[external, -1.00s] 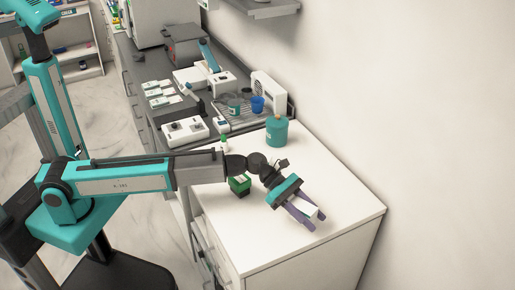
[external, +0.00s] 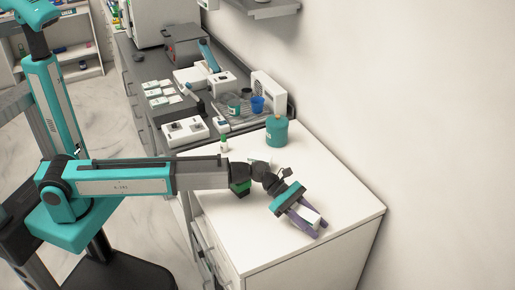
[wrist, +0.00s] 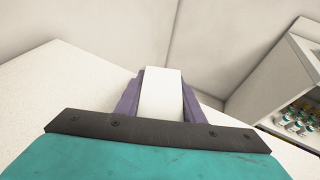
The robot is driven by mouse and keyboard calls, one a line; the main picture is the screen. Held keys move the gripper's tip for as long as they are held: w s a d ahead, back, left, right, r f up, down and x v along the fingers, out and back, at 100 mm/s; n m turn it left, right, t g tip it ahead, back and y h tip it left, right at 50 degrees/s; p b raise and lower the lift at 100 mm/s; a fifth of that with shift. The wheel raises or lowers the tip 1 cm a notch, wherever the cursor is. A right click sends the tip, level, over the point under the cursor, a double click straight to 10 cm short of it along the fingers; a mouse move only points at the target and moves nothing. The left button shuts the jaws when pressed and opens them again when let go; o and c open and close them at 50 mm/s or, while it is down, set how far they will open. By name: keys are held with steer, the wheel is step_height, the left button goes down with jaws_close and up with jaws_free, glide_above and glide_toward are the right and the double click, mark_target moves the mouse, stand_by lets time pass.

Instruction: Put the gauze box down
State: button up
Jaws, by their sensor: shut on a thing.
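My gripper (external: 303,219) has purple fingers and is over the front part of the white counter (external: 257,243). It is shut on a small white box, the gauze box (external: 311,217). In the wrist view the white gauze box (wrist: 161,93) sits between the two purple fingers. I cannot tell whether its underside touches the counter top, as the gripper hides it.
A dark-green box (external: 241,188) stands behind my forearm, partly hidden. A teal jar (external: 277,132) and a small white bottle with a green cap (external: 224,143) stand at the back. The counter's right part is clear. In the wrist view a shelf (wrist: 305,60) holds several vials.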

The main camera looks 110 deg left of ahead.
steer(key=shift+f, duration=0.2)
steer(key=o, duration=1)
steer(key=shift+o, duration=0.2)
steer(key=shift+r, duration=0.1)
steer(key=shift+s, duration=0.15)
steer(key=b+v, duration=0.1)
steer(key=v, duration=1)
steer(key=shift+s+a+r, duration=0.2)
steer(key=shift+s, duration=0.05)
